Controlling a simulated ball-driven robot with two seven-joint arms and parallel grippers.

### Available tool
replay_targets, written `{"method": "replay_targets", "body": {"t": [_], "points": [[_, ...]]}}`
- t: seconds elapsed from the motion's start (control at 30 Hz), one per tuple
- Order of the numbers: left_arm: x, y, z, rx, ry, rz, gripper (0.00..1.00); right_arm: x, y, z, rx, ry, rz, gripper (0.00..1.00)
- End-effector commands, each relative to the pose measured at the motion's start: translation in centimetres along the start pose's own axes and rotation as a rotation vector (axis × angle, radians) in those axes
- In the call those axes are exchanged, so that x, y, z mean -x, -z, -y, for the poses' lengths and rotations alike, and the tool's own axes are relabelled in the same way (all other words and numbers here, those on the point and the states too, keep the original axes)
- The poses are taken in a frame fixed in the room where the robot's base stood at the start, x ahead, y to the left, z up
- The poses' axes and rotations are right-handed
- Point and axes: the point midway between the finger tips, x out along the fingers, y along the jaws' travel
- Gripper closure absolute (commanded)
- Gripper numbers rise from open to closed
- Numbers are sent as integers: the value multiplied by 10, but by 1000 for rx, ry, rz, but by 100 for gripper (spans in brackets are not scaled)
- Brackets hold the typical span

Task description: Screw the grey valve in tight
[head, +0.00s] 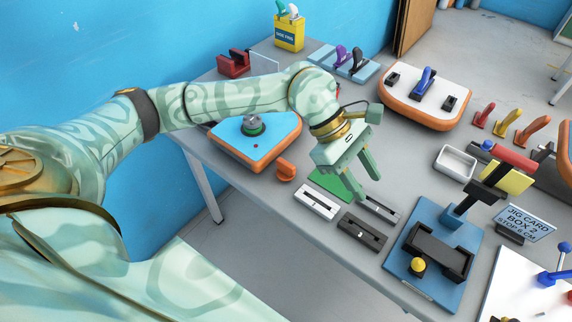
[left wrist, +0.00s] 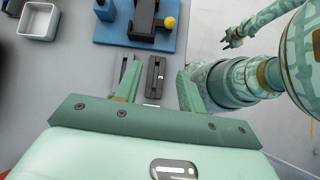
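The grey valve (head: 253,125) sits in a dark green ring on top of a small inflatable board (head: 270,142) with a blue top and orange sides. Whether the valve is fully seated is too small to tell. My left gripper (head: 367,188) is to the right of this board and nearer the front, above the table. Its two fingers are apart with nothing between them. They also show parted in the left wrist view (left wrist: 156,90), over the dark slotted block. My right gripper (left wrist: 231,40) shows small in the left wrist view, off the table, with its fingers apart.
An orange cap (head: 286,170) lies by the board's corner. Slotted blocks (head: 316,201) and a green card (head: 330,184) lie below my left gripper. A blue jig (head: 412,285) stands front right. A larger orange-sided board (head: 400,84) lies at the back, beside several coloured handles.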

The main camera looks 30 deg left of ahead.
Motion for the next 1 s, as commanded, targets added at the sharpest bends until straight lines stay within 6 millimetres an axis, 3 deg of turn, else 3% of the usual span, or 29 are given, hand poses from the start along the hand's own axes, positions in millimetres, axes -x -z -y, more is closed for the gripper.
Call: {"method": "replay_targets", "body": {"t": [0.03, 0.13, 0.2, 0.33, 0.47, 0.8, 1.0], "points": [[26, 34, -10, -26, 9, -178, 60, 0, 0, 0, 0, 0, 0, 64], [78, 88, -20, -18, 43, -466, 60, 0, 0, 0, 0, 1, 0, 64], [110, 110, -22, 13, 58, -601, 60, 0, 0, 1, 0, 1, 0, 64], [145, 131, -21, 65, 72, -730, 60, -1, 0, 2, 0, 2, 0, 64], [141, 146, -18, 82, 81, -757, 60, -5, -1, 3, 0, 4, 2, 64], [81, 199, -10, 81, 82, -752, 60, -24, -7, 5, 0, 8, 14, 64], [70, 210, -9, 79, 78, -752, 60, -26, -8, 6, 0, 9, 16, 64]]}}
